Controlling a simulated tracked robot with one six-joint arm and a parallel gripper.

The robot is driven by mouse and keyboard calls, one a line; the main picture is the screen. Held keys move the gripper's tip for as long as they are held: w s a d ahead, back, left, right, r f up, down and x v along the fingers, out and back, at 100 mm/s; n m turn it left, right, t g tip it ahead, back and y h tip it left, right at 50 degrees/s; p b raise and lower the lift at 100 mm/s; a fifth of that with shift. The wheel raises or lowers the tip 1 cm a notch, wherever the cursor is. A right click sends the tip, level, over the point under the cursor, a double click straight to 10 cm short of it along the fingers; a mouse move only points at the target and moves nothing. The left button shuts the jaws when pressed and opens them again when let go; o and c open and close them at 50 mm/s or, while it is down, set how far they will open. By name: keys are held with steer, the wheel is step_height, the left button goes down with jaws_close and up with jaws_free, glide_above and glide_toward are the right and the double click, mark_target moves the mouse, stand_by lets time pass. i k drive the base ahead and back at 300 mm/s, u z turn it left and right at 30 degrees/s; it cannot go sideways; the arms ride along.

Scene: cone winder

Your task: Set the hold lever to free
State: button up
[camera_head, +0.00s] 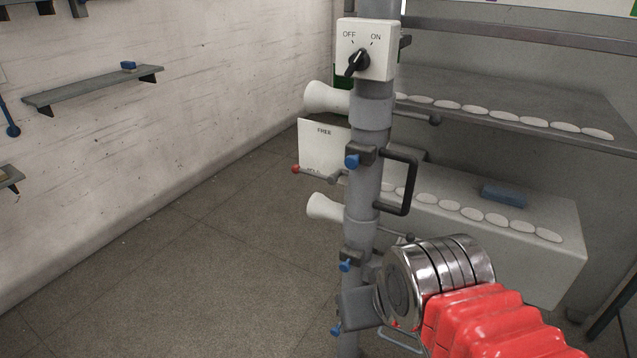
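The hold lever (318,174) is a thin grey rod with a red ball end at the lower edge of a white plate (323,145), left of the grey post. The plate reads FREE near its top. A lower, partly covered label sits by the rod and seems to read HOLD. The lever lies low, beside that lower label, with its red ball to the left. My arm, with shiny metal rings and a red ribbed sleeve, enters at the lower right, apart from the lever. I cannot make out any gripper fingers.
The grey post (371,110) carries an OFF/ON switch box (367,49), a black handle (410,182) and blue-knobbed clamps. White cones (325,99) stick out left above and below the plate. Shelves with white discs stand right. The floor (220,230) left of the post is clear.

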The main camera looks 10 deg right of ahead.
mark_target(332, 179)
steer(key=k, duration=0.5)
steer(key=u, duration=0.6)
steer(key=i, duration=1.05)
steer(key=u, duration=0.55)
steer(key=i, duration=1.65)
steer(key=z, duration=0.55)
